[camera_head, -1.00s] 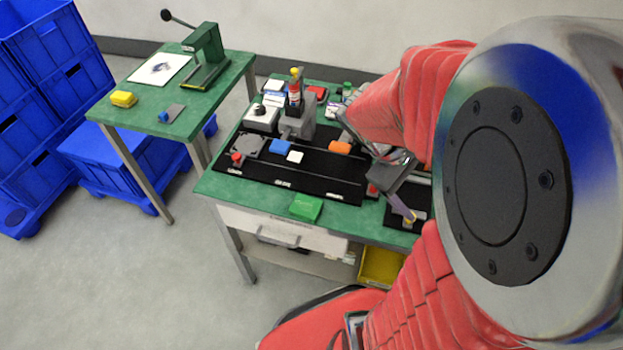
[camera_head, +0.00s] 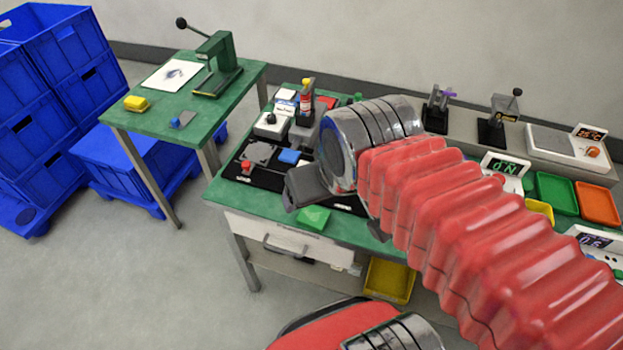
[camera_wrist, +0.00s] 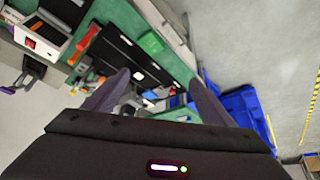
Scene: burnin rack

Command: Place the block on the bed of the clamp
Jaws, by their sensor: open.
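Several small blocks are on the workbench; I cannot tell which one the task means. A blue block (camera_head: 289,157) lies on the black board (camera_head: 268,180), and a green block (camera_head: 313,218) sits at the bench's front edge. The green block also shows in the wrist view (camera_wrist: 151,42), with a small white square (camera_wrist: 138,76) on the board. Two clamp-like fixtures, one with a purple part (camera_head: 437,108) and one with a black knob (camera_head: 499,122), stand on the back ledge.
Green (camera_head: 556,193) and orange trays (camera_head: 597,203) are at right. My arm hides the bench's middle.

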